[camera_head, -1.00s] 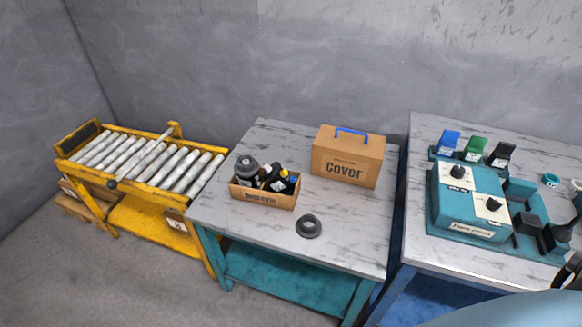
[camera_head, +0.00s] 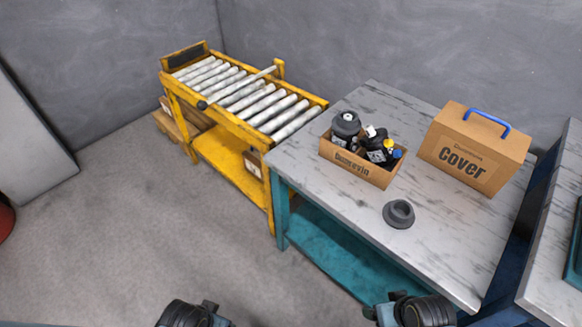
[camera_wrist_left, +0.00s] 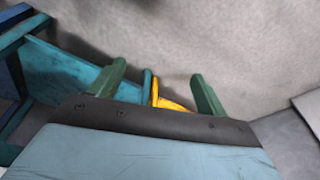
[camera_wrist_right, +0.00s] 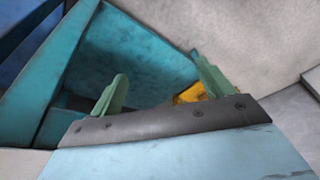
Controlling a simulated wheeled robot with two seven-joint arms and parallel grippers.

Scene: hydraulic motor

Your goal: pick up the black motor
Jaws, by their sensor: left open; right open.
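A black motor (camera_head: 378,150) with small yellow and blue caps appears to sit in the open cardboard box (camera_head: 352,168) on the marble-topped table, its lower part hidden by the box wall. A dark grey round part (camera_head: 346,124) is beside it in the same box. My left gripper (camera_wrist_left: 158,76) is open and empty, its two green fingers apart above the floor. My right gripper (camera_wrist_right: 160,72) is open and empty, near the table's teal lower frame. Only my dark wrists show at the bottom of the head view, well apart from the box.
A grey ring part (camera_head: 398,213) lies on the table in front of the box. A closed cardboard "Cover" box (camera_head: 470,150) with a blue handle stands right of it. A yellow roller conveyor (camera_head: 240,100) is to the left. Another table (camera_head: 560,235) stands at the right. The floor in front is clear.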

